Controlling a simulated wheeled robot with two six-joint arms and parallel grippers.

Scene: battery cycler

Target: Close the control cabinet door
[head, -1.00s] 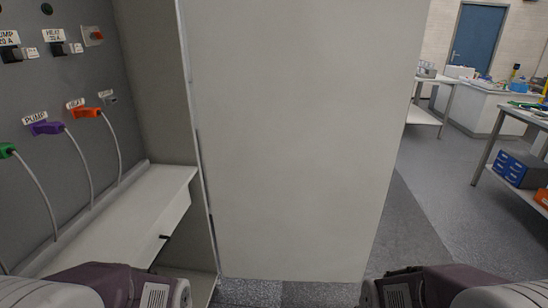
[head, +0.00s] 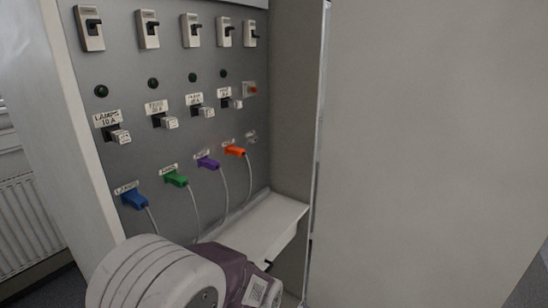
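The control cabinet (head: 226,70) stands open in the head view, with its grey inner panel facing me. Its door (head: 430,150) is a large plain pale panel on the right, swung open from the cabinet's right side. My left arm shows at the bottom, in front of the cabinet's lower shelf; its gripper fingers are not visible. My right arm and gripper are out of the picture. I cannot see either gripper touching the door.
Inside the cabinet are a row of switches (head: 148,30), labelled breakers and coloured plugs (head: 176,179) with grey cables. A white shelf (head: 262,228) juts out below them. A radiator (head: 30,215) stands at the left. A strip of floor shows at the lower right.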

